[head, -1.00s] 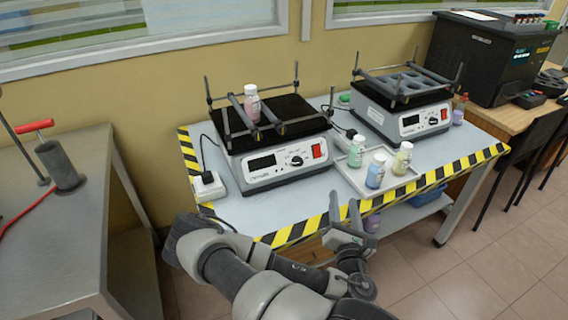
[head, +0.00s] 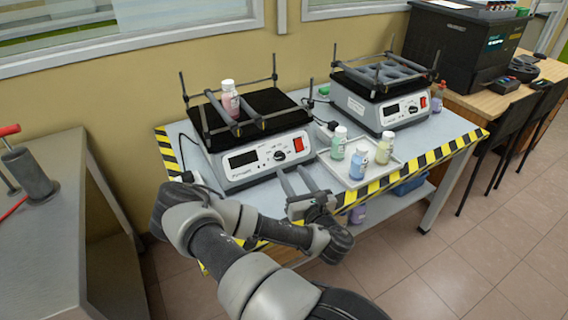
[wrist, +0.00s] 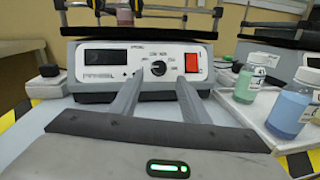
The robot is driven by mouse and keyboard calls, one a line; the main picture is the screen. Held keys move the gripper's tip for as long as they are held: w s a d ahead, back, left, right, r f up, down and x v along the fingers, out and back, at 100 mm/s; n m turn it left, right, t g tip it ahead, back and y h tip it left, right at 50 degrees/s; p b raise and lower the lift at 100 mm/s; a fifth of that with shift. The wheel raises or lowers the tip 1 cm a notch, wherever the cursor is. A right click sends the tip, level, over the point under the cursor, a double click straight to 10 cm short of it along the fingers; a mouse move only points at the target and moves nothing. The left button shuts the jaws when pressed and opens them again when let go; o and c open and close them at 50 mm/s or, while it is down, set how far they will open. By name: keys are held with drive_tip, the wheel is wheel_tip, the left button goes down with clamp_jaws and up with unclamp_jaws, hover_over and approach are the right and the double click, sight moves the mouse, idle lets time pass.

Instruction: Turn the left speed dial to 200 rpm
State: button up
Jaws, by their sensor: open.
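The left shaker (head: 262,150) stands on the table with a dark display, a red switch and a black speed dial (head: 279,155) on its front panel. The dial (wrist: 158,69) also shows in the wrist view, with printed marks around it; its pointer setting is too small to read surely. My gripper (head: 294,176) is open and empty in front of the shaker, its fingers pointing toward the panel. In the wrist view, the fingertips (wrist: 165,75) appear on either side of and slightly below the dial, not visibly touching it.
A white tray (head: 398,168) with green, blue and yellowish bottles stands to the right of the left shaker. A second shaker (head: 405,110) is behind it at the right. A white plug block (wrist: 49,82) is left of the shaker. Striped tape edges the table.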

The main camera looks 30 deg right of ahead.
sight(282, 158)
drive_tip(key=w, duration=0.2)
drive_tip(key=w+d, duration=0.1)
drive_tip(key=w, duration=0.4)
drive_tip(key=shift+d, duration=0.15)
drive_tip(key=c, duration=1.1)
drive_tip(key=shift+o, duration=0.2)
